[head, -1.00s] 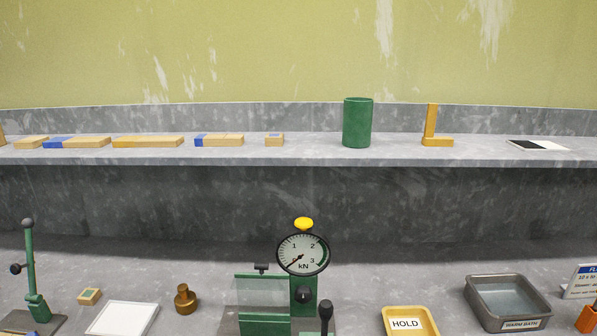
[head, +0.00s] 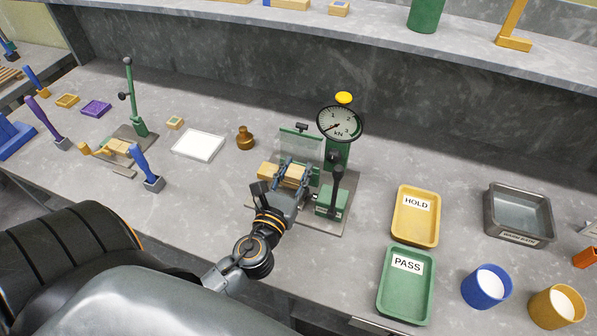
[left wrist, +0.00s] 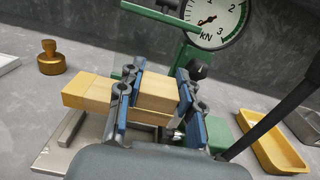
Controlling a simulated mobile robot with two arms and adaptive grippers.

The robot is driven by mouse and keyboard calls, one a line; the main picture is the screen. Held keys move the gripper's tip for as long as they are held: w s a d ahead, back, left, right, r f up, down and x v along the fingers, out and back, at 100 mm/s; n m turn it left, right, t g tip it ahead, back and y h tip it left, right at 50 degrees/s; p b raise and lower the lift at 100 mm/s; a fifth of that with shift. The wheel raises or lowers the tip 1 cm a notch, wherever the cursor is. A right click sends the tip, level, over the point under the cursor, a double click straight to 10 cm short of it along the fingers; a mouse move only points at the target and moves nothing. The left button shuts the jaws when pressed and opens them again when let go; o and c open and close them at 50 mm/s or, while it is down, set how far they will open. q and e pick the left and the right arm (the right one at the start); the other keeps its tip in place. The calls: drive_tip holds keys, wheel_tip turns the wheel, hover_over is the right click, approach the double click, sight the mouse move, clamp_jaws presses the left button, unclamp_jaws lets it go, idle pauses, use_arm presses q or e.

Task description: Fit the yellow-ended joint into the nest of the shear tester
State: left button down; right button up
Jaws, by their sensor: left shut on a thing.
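The shear tester stands mid-bench in the head view, with a kN gauge (head: 340,124), a clear guard (head: 300,146), a black-knobbed lever (head: 336,180) and a grey base plate (head: 333,222). My left gripper (head: 292,175) is shut across a wooden joint (head: 267,171) at the tester, in front of the guard. In the left wrist view, the blue-padded fingers of my left gripper (left wrist: 157,97) straddle the joint (left wrist: 87,92), whose yellowish end sticks out left. The nest is hidden by the gripper and joint; I cannot tell whether the joint is seated. My right gripper is not in view.
A yellow HOLD tray (head: 416,230), a green PASS tray (head: 404,301) and a grey water bath (head: 518,215) stand to the right. A brass weight (head: 244,138) and white tile (head: 198,145) lie left of the tester. A green stand (head: 136,100) is farther left.

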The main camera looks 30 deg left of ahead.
sight(296, 188)
use_arm(q)
drive_tip(key=shift+f+b, duration=0.65)
drive_tip(key=shift+f, duration=0.2)
wheel_tip(296, 188, down, 3)
drive_tip(key=b, duration=0.2)
drive_tip(key=shift+b, duration=0.3)
drive_tip(key=shift+r, duration=0.15)
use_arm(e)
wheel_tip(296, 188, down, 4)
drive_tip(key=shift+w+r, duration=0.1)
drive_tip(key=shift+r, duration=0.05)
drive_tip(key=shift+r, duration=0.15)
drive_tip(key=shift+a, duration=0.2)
use_arm(q)
drive_tip(key=shift+s+f+b, duration=0.1)
drive_tip(key=shift+f+b, duration=0.4)
drive_tip(key=shift+f, duration=0.35)
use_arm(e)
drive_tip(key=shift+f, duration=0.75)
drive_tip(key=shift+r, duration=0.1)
